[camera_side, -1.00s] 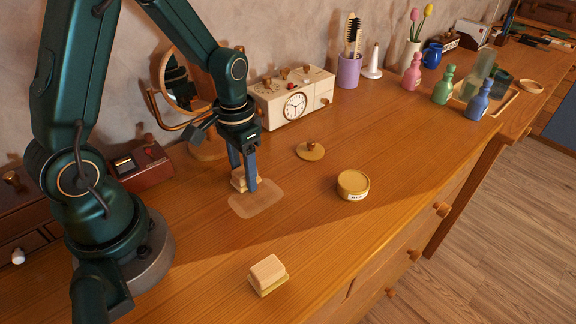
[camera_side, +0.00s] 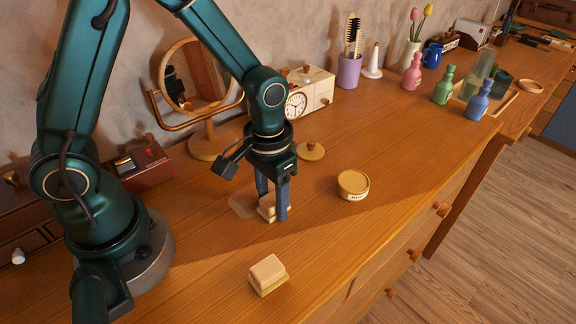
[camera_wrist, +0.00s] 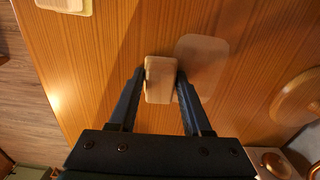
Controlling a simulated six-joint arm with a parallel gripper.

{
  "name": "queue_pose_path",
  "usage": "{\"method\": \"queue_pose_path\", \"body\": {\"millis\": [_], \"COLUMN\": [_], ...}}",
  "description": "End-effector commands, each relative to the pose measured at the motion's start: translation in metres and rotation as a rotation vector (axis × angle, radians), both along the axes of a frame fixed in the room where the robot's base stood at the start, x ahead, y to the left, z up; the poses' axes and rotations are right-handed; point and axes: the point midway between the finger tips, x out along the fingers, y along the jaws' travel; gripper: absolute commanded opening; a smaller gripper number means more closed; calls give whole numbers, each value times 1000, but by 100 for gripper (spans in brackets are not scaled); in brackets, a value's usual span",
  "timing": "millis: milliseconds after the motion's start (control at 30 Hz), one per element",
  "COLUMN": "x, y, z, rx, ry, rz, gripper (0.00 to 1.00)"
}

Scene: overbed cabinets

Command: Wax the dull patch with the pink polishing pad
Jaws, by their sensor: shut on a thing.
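The pad my gripper holds is a pale wooden block (camera_side: 266,206) with a thin layer under it; I cannot make out a pink colour. My gripper (camera_side: 271,211) is shut on it, low at the cabinet top. The wrist view also shows the block (camera_wrist: 158,80) between my fingers (camera_wrist: 160,82). The dull patch (camera_side: 240,206), a pale rounded square, lies left of the block in the side view and right of it in the wrist view (camera_wrist: 207,62). The block is at the patch's edge; any overlap is unclear. A second block with a yellowish base (camera_side: 268,272) stands nearer the camera.
A round yellow tin (camera_side: 352,184) stands to the right, with a knobbed lid (camera_side: 311,151) behind it. A round mirror (camera_side: 196,76) on a stand and a clock box (camera_side: 312,92) are at the wall. Bare wood lies between the tin and the second block.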

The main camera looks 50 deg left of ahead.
Motion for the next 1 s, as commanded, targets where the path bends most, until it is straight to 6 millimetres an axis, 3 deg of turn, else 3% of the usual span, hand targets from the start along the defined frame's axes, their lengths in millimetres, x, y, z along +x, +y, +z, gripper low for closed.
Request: {"method": "queue_pose_path", "body": {"millis": [67,200,1000], "x": [-1,-13,-11], "y": [-8,-5,70], "z": [0,0,0], "rx": [0,0,0], "ry": [0,1,0], "rz": [-4,2,5], "gripper": [0,0,0]}}
